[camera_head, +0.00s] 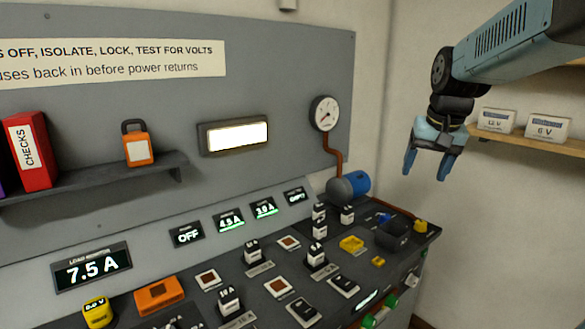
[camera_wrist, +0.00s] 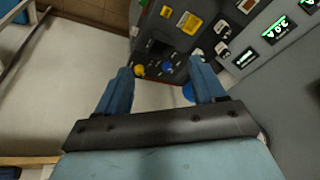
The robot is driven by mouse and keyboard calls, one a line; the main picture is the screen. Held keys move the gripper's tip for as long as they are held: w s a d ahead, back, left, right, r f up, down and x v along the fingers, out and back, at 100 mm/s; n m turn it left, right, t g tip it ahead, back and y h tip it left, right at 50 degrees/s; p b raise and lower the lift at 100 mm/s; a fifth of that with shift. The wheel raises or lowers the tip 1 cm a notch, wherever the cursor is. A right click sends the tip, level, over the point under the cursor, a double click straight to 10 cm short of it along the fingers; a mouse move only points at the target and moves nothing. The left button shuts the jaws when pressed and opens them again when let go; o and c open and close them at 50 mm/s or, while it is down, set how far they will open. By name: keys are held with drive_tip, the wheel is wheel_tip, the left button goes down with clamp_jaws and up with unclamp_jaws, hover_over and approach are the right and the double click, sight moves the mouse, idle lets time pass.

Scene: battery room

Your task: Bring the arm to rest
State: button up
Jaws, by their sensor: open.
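My blue arm reaches in from the upper right in the head view. My gripper (camera_head: 427,172) hangs from it with its fingers pointing down. The two fingers are apart with nothing between them. In the wrist view my gripper (camera_wrist: 165,82) also shows open and empty, with the console's end far beyond the fingertips. The gripper is in the air beside the wall, right of the round gauge (camera_head: 324,114) and above the right end of the console (camera_head: 420,240). It appears to touch nothing.
A wooden shelf (camera_head: 545,145) with white boxes marked 12 V (camera_head: 497,120) and 6 V (camera_head: 547,128) is at the right, near the arm. The grey panel (camera_head: 270,60) carries a small shelf with a red binder (camera_head: 30,150) and an orange padlock (camera_head: 137,146). Fuses and switches cover the console.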

drive_tip(key=s+a+f+n+t, duration=0.1)
drive_tip(key=s+a+f, duration=0.1)
drive_tip(key=s, duration=0.6)
drive_tip(key=s+a+f+n+t, duration=0.1)
drive_tip(key=s+a+f+n, duration=0.1)
drive_tip(key=s, duration=0.6)
drive_tip(key=shift+s+a, duration=0.4)
drive_tip(key=shift+a, duration=0.15)
